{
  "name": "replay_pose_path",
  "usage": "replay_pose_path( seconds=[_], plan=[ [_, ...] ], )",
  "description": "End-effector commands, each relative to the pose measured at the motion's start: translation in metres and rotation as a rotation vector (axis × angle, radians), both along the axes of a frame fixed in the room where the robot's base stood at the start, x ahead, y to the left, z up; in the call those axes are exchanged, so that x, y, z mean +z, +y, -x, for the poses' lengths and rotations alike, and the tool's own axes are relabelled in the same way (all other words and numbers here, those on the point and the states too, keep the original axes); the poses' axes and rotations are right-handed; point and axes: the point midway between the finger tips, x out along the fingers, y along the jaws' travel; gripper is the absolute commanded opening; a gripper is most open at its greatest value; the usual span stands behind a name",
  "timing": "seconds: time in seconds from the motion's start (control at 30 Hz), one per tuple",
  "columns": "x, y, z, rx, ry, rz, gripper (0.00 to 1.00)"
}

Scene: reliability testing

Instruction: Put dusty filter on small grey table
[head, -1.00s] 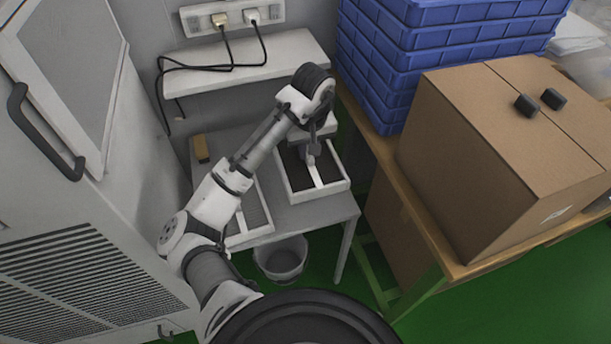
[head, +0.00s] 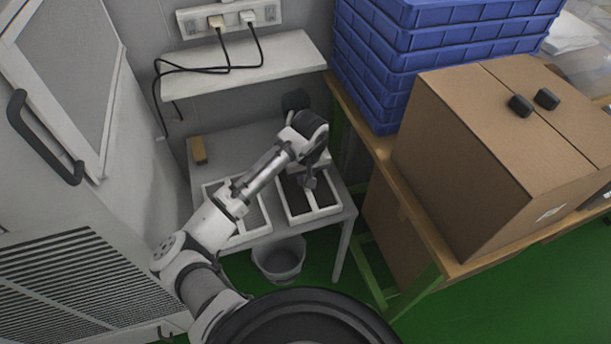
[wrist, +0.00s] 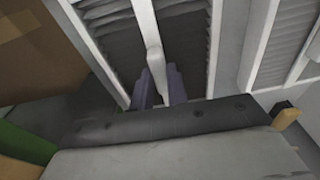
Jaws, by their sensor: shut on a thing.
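The dusty filter (head: 324,198) has a white frame, a middle bar and dark grey pleats. It lies level over the front right of the small grey table (head: 230,149). My gripper (head: 309,183) points down and is shut on the filter's middle bar. The wrist view shows both fingers (wrist: 159,88) around the white bar, with dark pleats of the filter (wrist: 187,45) on either side. The filter is at or just above the tabletop; I cannot tell if it touches. My arm covers its far part.
A second, paler filter (head: 252,216) lies just left on the table. A wooden block (head: 198,150) is at the back left. A shelf (head: 245,66) with cables overhangs behind, a bucket (head: 280,259) stands below, and a workbench with a cardboard box (head: 480,150) is at right.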

Motion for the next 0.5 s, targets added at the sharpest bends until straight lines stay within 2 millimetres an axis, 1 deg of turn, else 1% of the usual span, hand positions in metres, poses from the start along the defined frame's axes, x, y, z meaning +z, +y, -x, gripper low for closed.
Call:
replay_pose_path(
  seconds=[0.1, 0.13, 0.27, 0.5],
  plan=[
    [-0.0034, -0.0003, 0.0, 0.0, 0.0, 0.001, 0.0],
    [-0.0026, -0.0001, -0.0001, -0.001, 0.0, 0.0, 0.2],
    [-0.0023, -0.0001, -0.0001, 0.0, 0.0, 0.0, 0.37],
    [-0.0022, -0.0002, 0.0, 0.0, 0.0, 0.0, 0.38]
  ],
)
